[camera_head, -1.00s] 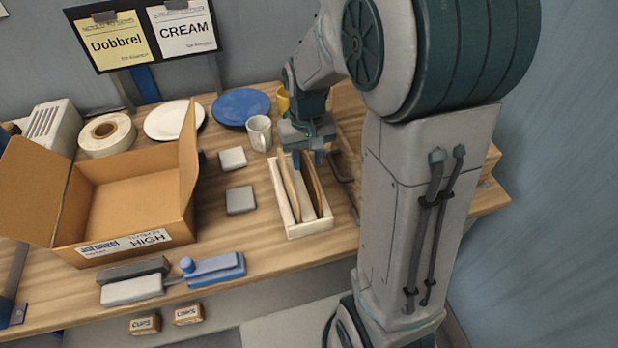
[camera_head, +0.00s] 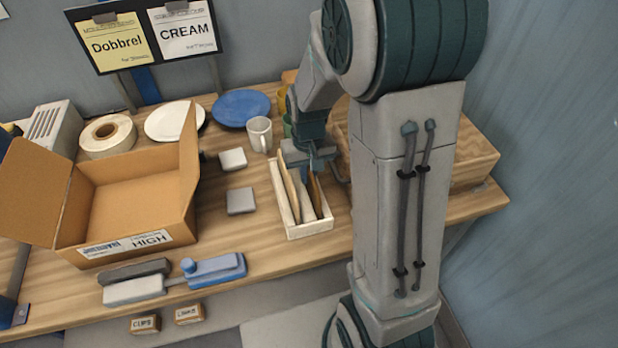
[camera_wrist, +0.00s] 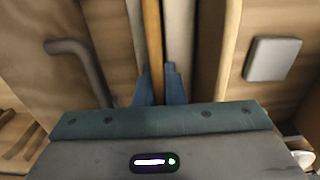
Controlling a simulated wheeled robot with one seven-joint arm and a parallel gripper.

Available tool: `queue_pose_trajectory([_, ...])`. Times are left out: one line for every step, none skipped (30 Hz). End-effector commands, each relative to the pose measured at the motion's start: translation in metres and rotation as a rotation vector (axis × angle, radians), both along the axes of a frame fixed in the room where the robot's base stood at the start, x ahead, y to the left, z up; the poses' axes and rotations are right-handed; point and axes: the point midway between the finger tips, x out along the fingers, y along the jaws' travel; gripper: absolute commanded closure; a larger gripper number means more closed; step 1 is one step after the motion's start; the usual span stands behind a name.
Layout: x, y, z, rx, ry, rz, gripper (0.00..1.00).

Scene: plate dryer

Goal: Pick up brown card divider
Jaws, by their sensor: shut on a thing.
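A pale wooden rack (camera_head: 308,230) stands on the workbench and holds thin upright cards. The brown card divider (camera_head: 316,194) stands in it, toward the right side. My gripper (camera_head: 309,174) points down into the rack's far part. In the wrist view its two blue fingers (camera_wrist: 160,88) are shut on the brown card divider (camera_wrist: 153,35), which runs as a narrow brown strip between them. Pale surfaces lie on both sides of the strip. The divider's lower edge is hidden inside the rack.
A white mug (camera_head: 259,133) and a blue plate (camera_head: 241,107) stand behind. A dark handle (camera_wrist: 80,68) lies beside the rack. A wooden crate (camera_head: 470,160) is at the right.

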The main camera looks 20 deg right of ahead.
Motion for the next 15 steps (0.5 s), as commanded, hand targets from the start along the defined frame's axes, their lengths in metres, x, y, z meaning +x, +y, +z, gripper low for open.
queue_pose_trajectory([0.000, 0.000, 0.000, 0.000, -0.001, 0.000, 1.00])
queue_pose_trajectory([0.000, 0.000, 0.001, 0.000, -0.001, 0.000, 1.00])
queue_pose_trajectory([0.000, 0.000, 0.002, 0.000, -0.002, 0.000, 1.00])
queue_pose_trajectory([0.001, 0.000, 0.004, 0.000, -0.003, 0.000, 1.00])
queue_pose_trajectory([0.001, 0.000, 0.007, 0.000, -0.004, 0.000, 1.00])
queue_pose_trajectory([0.001, 0.000, 0.011, 0.000, -0.004, 0.000, 1.00])
queue_pose_trajectory([0.001, 0.000, 0.015, 0.000, -0.004, 0.000, 1.00])
queue_pose_trajectory([0.001, 0.000, 0.020, 0.001, -0.006, 0.000, 1.00])
queue_pose_trajectory([0.001, 0.000, 0.028, 0.000, -0.006, 0.000, 1.00])
queue_pose_trajectory([0.001, 0.000, 0.034, 0.001, -0.008, 0.000, 1.00])
queue_pose_trajectory([0.002, 0.000, 0.041, 0.001, -0.008, 0.000, 1.00])
queue_pose_trajectory([0.001, 0.000, 0.049, 0.001, -0.008, 0.000, 1.00])
queue_pose_trajectory([0.001, 0.000, 0.056, 0.000, -0.008, 0.000, 1.00])
queue_pose_trajectory([0.001, 0.000, 0.062, 0.000, -0.007, 0.000, 1.00])
queue_pose_trajectory([0.001, 0.000, 0.069, 0.000, -0.007, 0.000, 1.00])
